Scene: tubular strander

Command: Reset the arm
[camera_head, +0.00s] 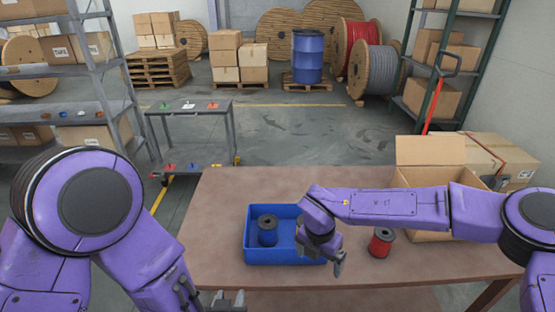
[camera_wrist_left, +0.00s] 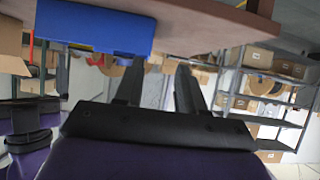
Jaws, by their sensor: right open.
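My left gripper (camera_head: 213,298) is low at the near edge of the table, outside the blue bin. In the left wrist view its two fingers (camera_wrist_left: 158,75) stand apart with nothing between them. My right gripper (camera_head: 338,264) hangs at the right front corner of the blue bin (camera_head: 262,250), its fingers small and partly turned away. It appears empty. The right arm reaches in from the right across the table.
A black spool (camera_head: 267,230) stands in the bin. A red spool (camera_head: 381,242) stands on the brown table (camera_head: 215,205) right of my right gripper. An open cardboard box (camera_head: 430,153) is partly hidden behind my right arm. The table's left part is clear.

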